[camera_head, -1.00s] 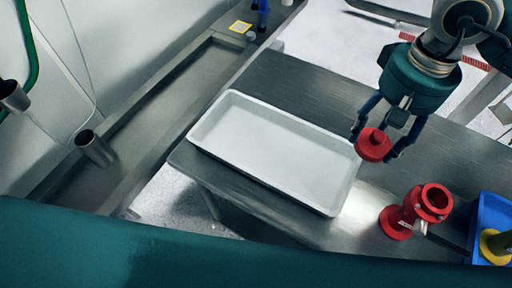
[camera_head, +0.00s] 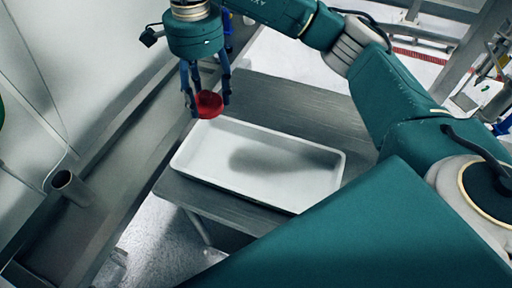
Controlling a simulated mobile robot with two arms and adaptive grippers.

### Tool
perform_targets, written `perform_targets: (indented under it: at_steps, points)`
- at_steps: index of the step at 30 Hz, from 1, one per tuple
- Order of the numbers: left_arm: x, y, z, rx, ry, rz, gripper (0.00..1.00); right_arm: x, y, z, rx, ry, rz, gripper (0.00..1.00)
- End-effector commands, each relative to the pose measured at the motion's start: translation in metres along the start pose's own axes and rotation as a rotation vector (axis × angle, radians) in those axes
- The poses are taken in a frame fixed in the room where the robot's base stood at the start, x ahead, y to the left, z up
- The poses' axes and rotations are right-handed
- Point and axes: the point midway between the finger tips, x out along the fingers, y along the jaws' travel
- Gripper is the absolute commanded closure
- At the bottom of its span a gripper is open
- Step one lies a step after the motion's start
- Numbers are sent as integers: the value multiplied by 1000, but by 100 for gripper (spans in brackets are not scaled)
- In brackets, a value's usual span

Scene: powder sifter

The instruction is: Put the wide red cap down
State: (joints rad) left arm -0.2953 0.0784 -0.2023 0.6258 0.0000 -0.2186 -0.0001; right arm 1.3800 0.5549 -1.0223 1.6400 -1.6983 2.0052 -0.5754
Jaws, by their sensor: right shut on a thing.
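The wide red cap (camera_head: 209,105) is held between the blue fingers of my right gripper (camera_head: 207,103). The gripper points down and is shut on the cap. The cap is near the far left corner of the white tray (camera_head: 330,186), and it looks to be above the surface there. How high it is I cannot tell. My left gripper is not in view.
The white tray is empty and lies on a grey metal table (camera_head: 290,97). Bare table shows behind the tray. A metal cup-like tube (camera_head: 70,186) sticks out at the left. My right arm covers much of the right side.

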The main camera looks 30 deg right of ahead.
Motion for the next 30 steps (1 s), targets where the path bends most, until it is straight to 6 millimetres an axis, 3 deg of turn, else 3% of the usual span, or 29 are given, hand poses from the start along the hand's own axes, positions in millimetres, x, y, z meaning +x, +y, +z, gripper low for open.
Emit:
perform_targets:
  at_steps: [5,18,30]
  points:
    - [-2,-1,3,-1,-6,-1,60,23,0,1,54,-2,7,62]
    - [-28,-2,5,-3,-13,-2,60,132,0,-2,52,-1,5,62]
    - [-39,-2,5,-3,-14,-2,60,174,-1,-3,50,0,4,62]
